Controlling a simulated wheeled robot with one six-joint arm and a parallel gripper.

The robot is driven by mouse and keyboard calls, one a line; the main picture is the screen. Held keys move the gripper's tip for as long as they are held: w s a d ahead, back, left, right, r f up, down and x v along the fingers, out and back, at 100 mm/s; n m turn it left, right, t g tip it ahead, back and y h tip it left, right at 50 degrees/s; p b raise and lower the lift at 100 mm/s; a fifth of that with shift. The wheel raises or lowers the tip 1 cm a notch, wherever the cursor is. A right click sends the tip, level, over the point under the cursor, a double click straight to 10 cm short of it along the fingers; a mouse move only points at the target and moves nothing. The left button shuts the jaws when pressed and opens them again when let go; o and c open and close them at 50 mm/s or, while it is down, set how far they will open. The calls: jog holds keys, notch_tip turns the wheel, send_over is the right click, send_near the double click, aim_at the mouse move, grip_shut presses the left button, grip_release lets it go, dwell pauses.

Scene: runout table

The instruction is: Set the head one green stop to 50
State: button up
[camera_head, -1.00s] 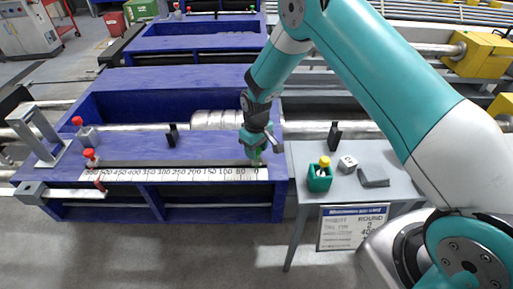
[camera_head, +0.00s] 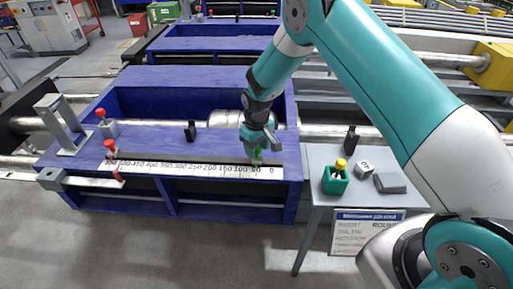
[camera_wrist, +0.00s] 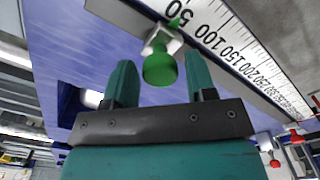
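The green stop (camera_wrist: 160,66) has a round green knob on a small metal block, with a green pointer. In the wrist view the pointer is at about the 50 mark of the white scale (camera_wrist: 232,45). In the head view the stop (camera_head: 257,160) is partly hidden by my gripper, beside the 50 label near the right end of the scale (camera_head: 190,168). My gripper (camera_wrist: 161,62) is open, with one finger on each side of the knob and a narrow gap showing on both sides. It also shows in the head view (camera_head: 258,152), above the stop.
Red-knobbed stops (camera_head: 110,146) stand at the left end of the blue table (camera_head: 220,210). A black upright piece (camera_head: 190,131) stands behind the scale. A grey side table (camera_head: 325,155) at right holds a green box (camera_head: 335,180) and small grey blocks.

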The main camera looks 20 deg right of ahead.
aim_at(257, 147)
jog(key=shift+o, duration=0.3)
jog(key=shift+r, duration=0.1)
jog(key=shift+r, duration=0.25)
notch_tip(257, 147, up, 17)
jog(key=b, duration=0.3)
jog(key=shift+f, duration=0.1)
jog(key=s+a+r+n+y, duration=0.1)
jog(key=s+r, duration=0.2)
jog(key=s, duration=0.8)
jog(key=s+a+r+y, duration=0.1)
jog(key=s+a+r, duration=0.1)
jog(key=s, duration=0.9)
jog(key=s+a+r+n+y, duration=0.1)
jog(key=s+r, duration=0.3)
jog(key=s, duration=0.6)
jog(key=shift+s+a+r+n+y, duration=0.3)
jog(key=shift+s+a+y, duration=0.1)
jog(key=shift+a+y, duration=0.3)
